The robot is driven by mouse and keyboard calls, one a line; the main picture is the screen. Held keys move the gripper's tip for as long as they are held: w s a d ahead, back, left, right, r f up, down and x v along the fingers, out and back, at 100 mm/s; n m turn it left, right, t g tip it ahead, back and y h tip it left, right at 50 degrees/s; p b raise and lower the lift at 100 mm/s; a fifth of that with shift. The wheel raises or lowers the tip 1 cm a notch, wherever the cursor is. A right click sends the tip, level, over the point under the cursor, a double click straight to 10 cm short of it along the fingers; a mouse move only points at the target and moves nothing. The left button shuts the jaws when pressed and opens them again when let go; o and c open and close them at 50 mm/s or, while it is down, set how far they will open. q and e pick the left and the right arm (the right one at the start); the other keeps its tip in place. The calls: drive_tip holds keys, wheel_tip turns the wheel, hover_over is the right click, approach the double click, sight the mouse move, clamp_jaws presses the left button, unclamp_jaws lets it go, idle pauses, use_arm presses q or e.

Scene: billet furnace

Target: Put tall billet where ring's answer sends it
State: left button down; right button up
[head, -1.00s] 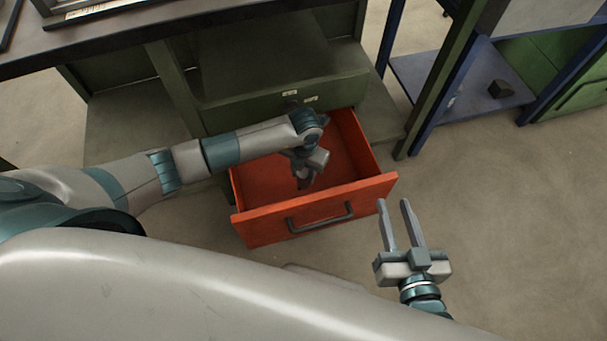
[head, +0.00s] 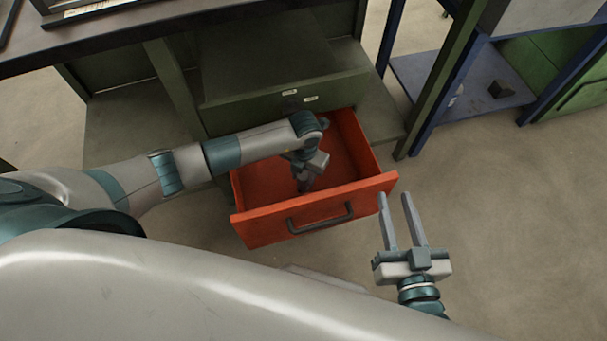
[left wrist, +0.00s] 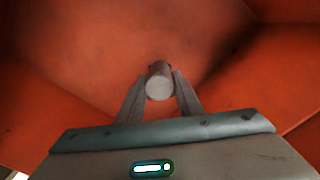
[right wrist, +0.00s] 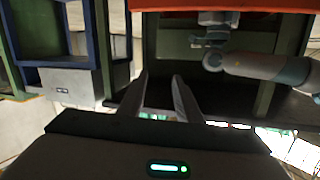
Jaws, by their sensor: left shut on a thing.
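A grey cylindrical billet (left wrist: 159,86) shows end-on in the left wrist view. My left gripper (left wrist: 160,82) is shut on it, one finger on each side. In the head view my left gripper (head: 304,183) is inside the open orange drawer (head: 290,219), reaching down; the billet is hard to make out there. I cannot tell whether the billet touches the drawer floor. My right gripper (head: 402,208) is open and empty, just right of the drawer's front. No ring shows clearly in any view.
The drawer stands out from a dark green cabinet (head: 270,107) with a black handle on its front. A blue rack (head: 455,85) at the right holds a small dark block (head: 501,89) on its low shelf. The floor at the right is clear.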

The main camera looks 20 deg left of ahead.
use_arm(q)
drive_tip(key=shift+f, duration=0.2)
use_arm(e)
drive_tip(key=shift+a+r+t, duration=0.1)
drive_tip(key=shift+r+t, duration=0.2)
drive_tip(key=shift+r, duration=0.3)
use_arm(q)
drive_tip(key=c, duration=1.3)
unclamp_jaws()
drive_tip(key=shift+f, duration=0.1)
drive_tip(key=shift+o, duration=0.2)
drive_tip(key=shift+r, duration=0.2)
use_arm(e)
drive_tip(key=shift+f, duration=0.1)
use_arm(q)
drive_tip(key=shift+r, duration=0.15)
wheel_tip(320, 180, up, 13)
drive_tip(key=p, duration=0.2)
drive_tip(key=shift+f+p, duration=0.2)
drive_tip(key=shift+p, duration=0.15)
use_arm(e)
drive_tip(key=s+d+f+g+h, duration=0.1)
drive_tip(key=s+d+f+g, duration=0.2)
drive_tip(key=f+g, duration=0.3)
drive_tip(key=shift+s+d+f+h, duration=0.15)
drive_tip(key=shift+s+f+h, duration=0.3)
drive_tip(key=shift+f, duration=1.2)
use_arm(q)
drive_tip(key=shift+r, duration=0.1)
